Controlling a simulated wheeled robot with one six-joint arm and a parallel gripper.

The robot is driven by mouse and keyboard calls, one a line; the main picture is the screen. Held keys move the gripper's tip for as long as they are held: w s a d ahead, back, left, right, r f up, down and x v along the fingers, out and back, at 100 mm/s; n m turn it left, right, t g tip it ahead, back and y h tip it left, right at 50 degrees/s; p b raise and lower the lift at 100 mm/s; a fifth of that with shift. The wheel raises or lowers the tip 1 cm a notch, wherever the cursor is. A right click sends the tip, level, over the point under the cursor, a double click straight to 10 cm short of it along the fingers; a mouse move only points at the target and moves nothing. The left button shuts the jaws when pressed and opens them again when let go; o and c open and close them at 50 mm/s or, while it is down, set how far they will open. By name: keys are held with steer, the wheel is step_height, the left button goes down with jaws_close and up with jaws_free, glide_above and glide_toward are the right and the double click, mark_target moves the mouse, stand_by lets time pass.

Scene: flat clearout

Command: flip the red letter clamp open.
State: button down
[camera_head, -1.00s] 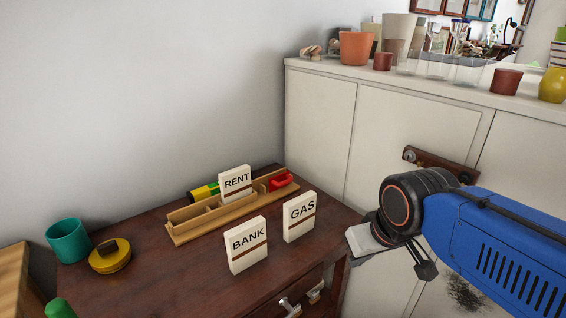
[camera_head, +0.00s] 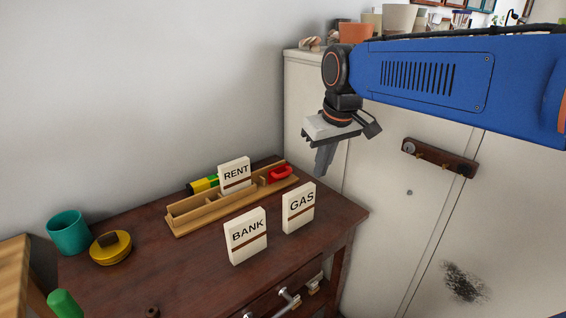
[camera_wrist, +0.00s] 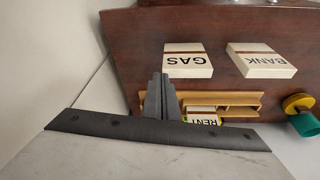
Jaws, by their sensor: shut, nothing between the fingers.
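The red letter clamp (camera_head: 279,173) is at the right end of a wooden letter rack (camera_head: 206,211) on the dark desk. It looks closed down over the rack's end compartment, though its exact position is too small to tell. In the wrist view the clamp is hidden, and the rack (camera_wrist: 243,97) shows partly behind my fingers. My gripper (camera_head: 322,172) is shut and empty, pointing down in the air to the right of the clamp and above it. In the wrist view my gripper (camera_wrist: 160,82) also shows its fingers together.
A RENT card (camera_head: 235,175) stands in the rack. BANK (camera_head: 246,236) and GAS (camera_head: 299,207) cards stand on the desk in front. A yellow-green roll (camera_head: 203,184) lies behind the rack. A teal cup (camera_head: 69,233) and yellow tin (camera_head: 110,248) are at left. A cabinet (camera_head: 400,190) is at right.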

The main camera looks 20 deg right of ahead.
steer(key=w+a+r+n, duration=0.1)
steer(key=w+a+r, duration=0.1)
steer(key=w, duration=0.7)
steer(key=w+a+r+n+g, duration=0.1)
steer(key=w+a+r, duration=0.1)
steer(key=w, duration=0.8)
steer(key=shift+a+r+g, duration=0.3)
steer(key=shift+a, duration=0.05)
glide_above(282, 176)
steer(key=w, duration=0.2)
step_height(282, 176, down, 12)
steer(key=shift+s+d+f, duration=0.2)
steer(key=shift+d+f, duration=0.2)
steer(key=shift+f, duration=0.15)
